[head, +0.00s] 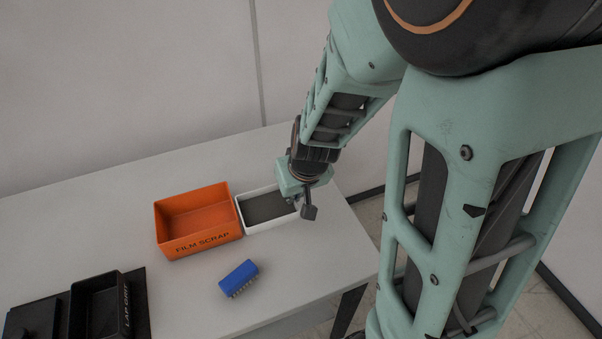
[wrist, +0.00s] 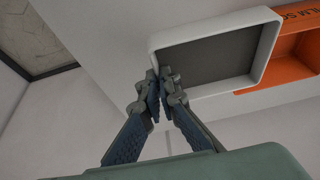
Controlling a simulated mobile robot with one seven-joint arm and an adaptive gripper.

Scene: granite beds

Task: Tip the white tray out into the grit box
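The white tray (head: 272,224) sits on the pale table, right of the orange box. A flat dark grey layer covers its inside; I cannot tell whether it is loose grit or a liner. The tray fills the upper middle of the wrist view (wrist: 207,90). My gripper (wrist: 160,76) is at the tray's near left corner there, its fingertips close together on either side of the wall, closed on it. In the head view my gripper (head: 298,200) is at the tray's right end. The black grit box (head: 127,312), its lettering partly legible, is at the lower left.
The orange box marked FILM SCRAP (head: 200,238) stands directly left of the tray, nearly touching it. A blue block with pins or bristles (head: 239,277) lies in front. A black base lies around the grit box. The table's right edge is near the tray.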

